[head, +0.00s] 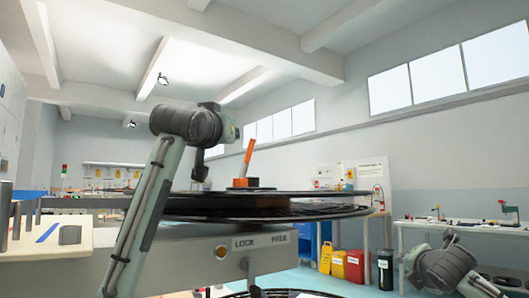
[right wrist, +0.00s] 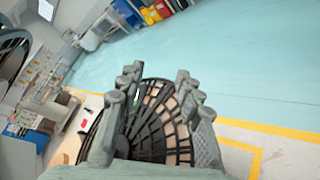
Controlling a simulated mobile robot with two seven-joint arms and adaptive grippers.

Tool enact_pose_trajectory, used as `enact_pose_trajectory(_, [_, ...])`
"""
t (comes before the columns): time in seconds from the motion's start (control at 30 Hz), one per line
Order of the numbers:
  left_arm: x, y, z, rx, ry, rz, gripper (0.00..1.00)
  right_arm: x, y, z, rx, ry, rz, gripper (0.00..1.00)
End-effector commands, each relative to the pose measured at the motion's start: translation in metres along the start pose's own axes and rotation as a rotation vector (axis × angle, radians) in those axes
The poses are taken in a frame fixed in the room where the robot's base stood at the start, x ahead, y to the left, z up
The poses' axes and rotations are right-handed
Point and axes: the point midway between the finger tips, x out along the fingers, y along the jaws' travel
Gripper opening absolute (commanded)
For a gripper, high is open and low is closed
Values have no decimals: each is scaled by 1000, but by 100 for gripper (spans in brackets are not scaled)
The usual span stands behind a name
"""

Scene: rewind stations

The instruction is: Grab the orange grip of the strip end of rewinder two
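An orange stick with a pale band (head: 248,154) stands tilted on an orange and black block (head: 243,182) on top of a black reel (head: 345,211). I cannot tell whether this orange piece is the strip end's grip. My right gripper (right wrist: 158,82) is open in the right wrist view, with a black spoked reel (right wrist: 150,110) seen between and beyond its fingers; nothing is held.
Yellow (head: 326,257), red (head: 355,265) and black (head: 385,269) bins stand behind the rewinder. A white table (head: 460,225) is at the right. The right wrist view shows open blue floor (right wrist: 240,70) with yellow lines.

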Motion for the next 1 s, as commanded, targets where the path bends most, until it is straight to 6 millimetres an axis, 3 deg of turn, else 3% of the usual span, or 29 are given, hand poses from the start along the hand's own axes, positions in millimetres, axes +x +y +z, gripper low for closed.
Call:
enact_pose_trajectory(0.03, [0, 0, 0, 0, 0, 0, 0, -6, 25, 25, -44, -29, 34, 36])
enact_pose_trajectory(0.13, [0, 0, 0, 0, 0, 0, 0, -19, 65, 67, -143, -80, 86, 36])
enact_pose_trajectory(0.2, [0, 0, 0, 0, 0, 0, 0, -32, 98, 90, -211, -109, 132, 36])
enact_pose_trajectory(0.27, [0, 0, 0, 0, 0, 0, 0, -46, 131, 94, -262, -115, 184, 36])
enact_pose_trajectory(0.5, [0, 0, 0, 0, 0, 0, 0, -112, 253, 49, -398, -80, 407, 36])
enact_pose_trajectory(0.7, [0, 0, 0, 0, 0, 0, 0, -181, 336, 1, -514, -60, 581, 36])
enact_pose_trajectory(0.8, [0, 0, 0, 0, 0, 0, 0, -207, 360, -33, -573, -22, 637, 36])
enact_pose_trajectory(1.0, [0, 0, 0, 0, 0, 0, 0, -225, 368, -95, -651, 84, 661, 36])
